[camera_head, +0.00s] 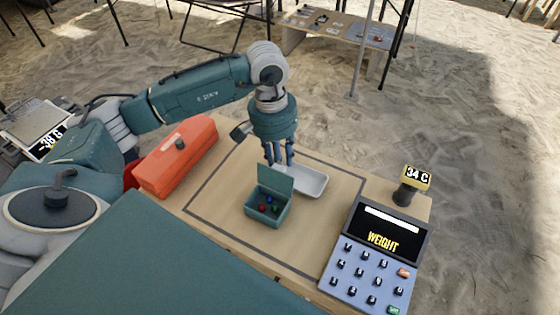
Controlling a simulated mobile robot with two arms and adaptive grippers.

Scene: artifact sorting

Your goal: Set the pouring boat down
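A white shallow tray, which looks like the pouring boat (315,184), is at or just above the table's middle, to the right of and behind a small teal box. My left gripper (280,158) points down at the tray's back left end. Its fingertips are partly hidden by the box's raised lid. I cannot tell whether the fingers grip the tray or whether the tray touches the table. My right gripper is not in view.
A red-orange case (177,157) stands at the table's left. A keypad console reading WEIGHT (373,252) and a small 34 C display (415,180) stand at the right. A scale (42,128) is at far left.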

